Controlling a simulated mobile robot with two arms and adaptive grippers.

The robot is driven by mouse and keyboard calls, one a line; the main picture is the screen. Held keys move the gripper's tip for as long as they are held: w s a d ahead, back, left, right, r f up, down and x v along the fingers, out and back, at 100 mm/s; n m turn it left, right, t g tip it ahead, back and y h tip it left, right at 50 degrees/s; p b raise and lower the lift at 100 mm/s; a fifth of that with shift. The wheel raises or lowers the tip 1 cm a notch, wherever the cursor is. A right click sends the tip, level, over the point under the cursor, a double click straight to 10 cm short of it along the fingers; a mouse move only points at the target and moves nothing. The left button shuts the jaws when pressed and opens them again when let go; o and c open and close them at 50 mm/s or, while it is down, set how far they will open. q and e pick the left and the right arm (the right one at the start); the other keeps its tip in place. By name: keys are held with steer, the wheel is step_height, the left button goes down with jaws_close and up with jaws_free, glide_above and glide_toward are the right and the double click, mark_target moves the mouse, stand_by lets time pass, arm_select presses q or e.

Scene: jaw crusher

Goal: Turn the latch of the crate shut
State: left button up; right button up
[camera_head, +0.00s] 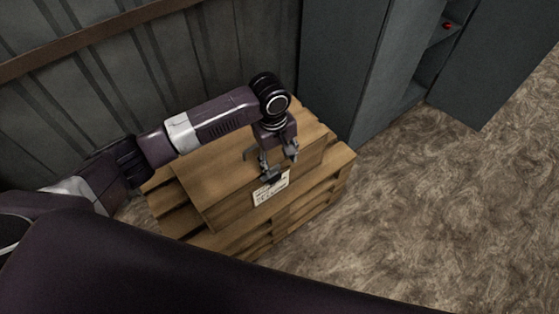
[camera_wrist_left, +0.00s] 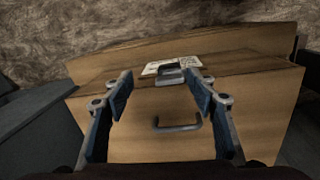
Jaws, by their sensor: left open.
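The metal latch (camera_wrist_left: 170,73) is at the lid's edge, beside a white label (camera_wrist_left: 187,61). In the head view, the latch (camera_head: 271,176) shows dark just above the label (camera_head: 270,191). My left gripper (camera_head: 277,158) points down over the crate's front edge. In the wrist view, my left gripper (camera_wrist_left: 159,80) is open, with one finger on each side of the latch; I cannot tell whether they touch it. My right gripper is not in view.
A grey handle (camera_wrist_left: 178,126) is on the lid, between my fingers and nearer the wrist camera. A grey metal cabinet (camera_head: 345,65) stands behind the crate to the right. A corrugated wall (camera_head: 130,70) is behind it. The brown floor (camera_head: 440,190) to the right is clear.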

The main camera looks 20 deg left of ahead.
mark_target(273, 168)
arm_select(q)
steer(key=a+r, duration=0.1)
steer(key=w+r+n, duration=0.1)
steer(key=shift+a+r+y, duration=0.35)
steer(key=shift+a+y, duration=0.05)
steer(key=shift+s+a+r+n, duration=0.15)
steer(key=shift+n, duration=0.15)
steer(key=shift+f, duration=0.25)
step_height(273, 168, down, 6)
steer(key=shift+f, duration=0.1)
steer(key=shift+f+b, duration=0.3)
steer(key=shift+f, duration=0.15)
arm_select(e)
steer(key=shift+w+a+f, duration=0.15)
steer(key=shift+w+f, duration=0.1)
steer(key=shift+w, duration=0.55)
arm_select(q)
steer(key=shift+c, duration=0.2)
